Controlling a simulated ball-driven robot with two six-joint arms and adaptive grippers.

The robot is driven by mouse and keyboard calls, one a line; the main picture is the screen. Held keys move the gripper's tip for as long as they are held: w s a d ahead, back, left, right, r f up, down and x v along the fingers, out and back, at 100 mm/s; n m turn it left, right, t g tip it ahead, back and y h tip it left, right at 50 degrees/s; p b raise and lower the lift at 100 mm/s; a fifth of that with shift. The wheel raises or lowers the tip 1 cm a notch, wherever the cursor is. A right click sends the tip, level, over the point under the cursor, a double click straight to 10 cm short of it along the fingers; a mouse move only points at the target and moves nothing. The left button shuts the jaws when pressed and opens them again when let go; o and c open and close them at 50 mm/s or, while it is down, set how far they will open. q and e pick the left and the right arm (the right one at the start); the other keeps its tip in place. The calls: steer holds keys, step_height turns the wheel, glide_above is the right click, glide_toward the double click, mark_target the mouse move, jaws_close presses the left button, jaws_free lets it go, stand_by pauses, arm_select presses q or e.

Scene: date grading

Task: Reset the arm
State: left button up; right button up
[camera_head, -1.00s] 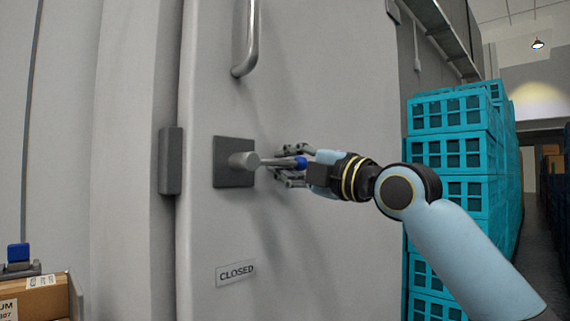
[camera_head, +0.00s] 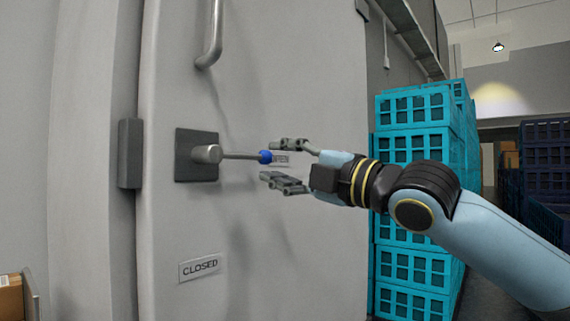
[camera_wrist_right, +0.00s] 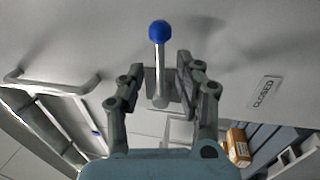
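A grey door (camera_head: 300,230) carries a square dark plate (camera_head: 183,172) with a metal lever (camera_head: 235,155) pointing right and ending in a blue knob (camera_head: 265,156). My right gripper (camera_head: 268,161) is open and empty in front of the door, its fingertips spread above and below the knob's level. In the right wrist view, the blue knob (camera_wrist_right: 160,31) shows just past the open fingers (camera_wrist_right: 160,75), with visible gaps on both sides. I see no contact. My left gripper is not in view.
A "CLOSED" sign (camera_head: 200,268) is on the door below the lever. A vertical bar handle (camera_head: 214,30) is above it. Stacked turquoise crates (camera_head: 415,140) stand close behind my right arm. A cardboard box (camera_head: 10,297) shows at lower left.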

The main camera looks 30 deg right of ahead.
steer(key=shift+s+f, duration=0.1)
steer(key=shift+s, duration=0.45)
